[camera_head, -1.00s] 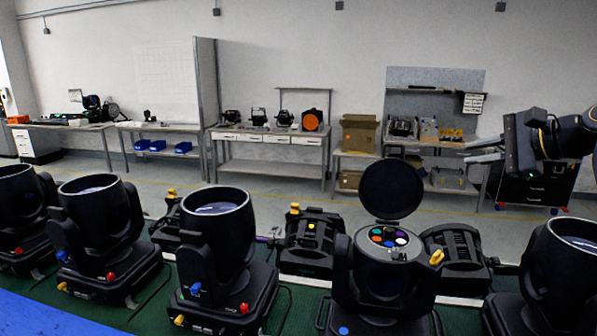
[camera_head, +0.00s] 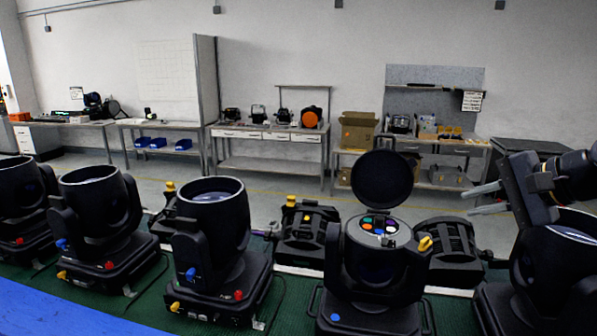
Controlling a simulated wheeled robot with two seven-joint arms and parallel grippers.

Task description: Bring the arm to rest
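My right gripper (camera_head: 484,199) comes in from the right edge in the head view, in front of the far-right par can. Its two grey fingers point left and are apart, with nothing between them. Below and behind it stands the far-right par can (camera_head: 548,270), partly covered by my arm. To its left is a par can with its round black lid raised (camera_head: 382,178), showing a disc of coloured filters (camera_head: 378,224). My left gripper is not in the head view.
More par cans stand in a row to the left, such as one with an open top (camera_head: 212,225). Low black units (camera_head: 305,232) lie behind them on the green mat (camera_head: 262,318). A blue edge (camera_head: 60,318) crosses the lower left. Workbenches (camera_head: 265,165) line the wall.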

